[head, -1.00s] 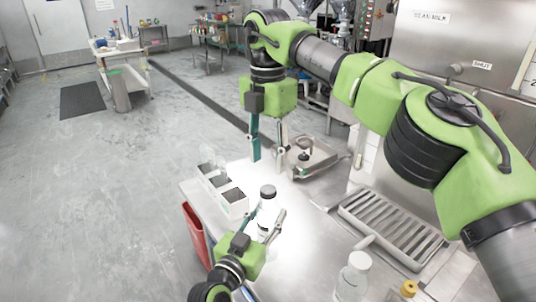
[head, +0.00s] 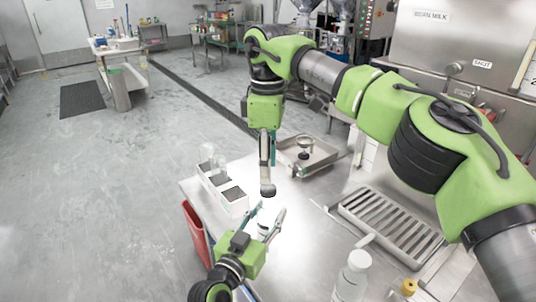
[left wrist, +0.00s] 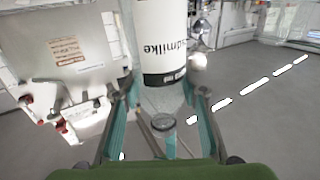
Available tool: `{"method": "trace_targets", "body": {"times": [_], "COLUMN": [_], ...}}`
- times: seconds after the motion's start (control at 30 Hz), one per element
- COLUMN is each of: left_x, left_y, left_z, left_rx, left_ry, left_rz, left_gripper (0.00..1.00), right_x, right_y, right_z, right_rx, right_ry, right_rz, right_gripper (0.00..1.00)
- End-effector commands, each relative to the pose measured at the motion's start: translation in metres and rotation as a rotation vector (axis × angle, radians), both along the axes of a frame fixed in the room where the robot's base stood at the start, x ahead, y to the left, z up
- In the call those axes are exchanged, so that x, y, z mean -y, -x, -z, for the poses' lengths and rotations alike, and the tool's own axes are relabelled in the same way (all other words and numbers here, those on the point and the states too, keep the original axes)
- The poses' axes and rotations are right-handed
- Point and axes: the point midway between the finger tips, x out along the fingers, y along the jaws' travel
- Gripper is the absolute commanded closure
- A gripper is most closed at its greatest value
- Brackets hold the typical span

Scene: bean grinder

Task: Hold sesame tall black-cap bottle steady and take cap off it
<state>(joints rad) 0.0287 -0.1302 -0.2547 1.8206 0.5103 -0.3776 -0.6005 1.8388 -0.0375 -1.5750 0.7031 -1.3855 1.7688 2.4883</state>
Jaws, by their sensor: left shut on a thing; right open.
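The white bottle (head: 265,226) stands on the bright table, its pale body blending into the glare. Its black cap (head: 268,191) shows at the top. My left gripper (head: 268,216) is shut on the bottle's body from the near side. In the left wrist view the bottle (left wrist: 162,35) rises between the fingers, with a partly visible printed label and a black band low down. My right gripper (head: 267,180) points down from above, its fingertips just over or at the cap. It is open; whether the fingers touch the cap is unclear.
A white holder (head: 232,205) with dark-filled compartments stands left of the bottle. A metal tray (head: 318,160) lies behind. Another white bottle (head: 352,275), a small yellow item (head: 408,287) and a slotted drain (head: 390,225) are at right. A red thing (head: 193,230) hangs by the left table edge.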

Motion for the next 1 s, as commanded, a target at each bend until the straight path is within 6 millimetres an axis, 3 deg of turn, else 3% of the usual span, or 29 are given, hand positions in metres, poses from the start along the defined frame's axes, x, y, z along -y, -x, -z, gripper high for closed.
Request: {"method": "trace_targets", "body": {"times": [0.1, 0.3, 0.7, 0.87, 1.0], "left_x": [0.000, 0.000, 0.000, 0.000, 0.000], "left_y": [0.000, 0.000, 0.000, 0.000, 0.000], "left_z": [0.001, 0.001, 0.001, 0.001, 0.001], "left_rx": [-0.002, -0.002, -0.002, -0.002, -0.002], "left_ry": [-0.001, -0.001, -0.001, -0.001, -0.001], "left_rz": [0.000, 0.000, 0.000, 0.000, 0.000], "left_gripper": [1.00, 1.00, 1.00, 1.00, 1.00], "right_x": [0.001, 0.001, 0.001, 0.001, 0.001], "right_y": [0.000, 0.000, 0.000, 0.000, 0.000], "right_z": [0.021, 0.045, 0.054, 0.053, 0.053], "right_rx": [-0.003, -0.001, 0.001, 0.001, 0.001], "right_ry": [0.001, 0.001, 0.000, 0.000, 0.000], "right_rz": [-0.002, -0.001, -0.001, -0.001, -0.001], "right_gripper": [0.60, 0.60, 0.60, 0.99, 1.00]}}
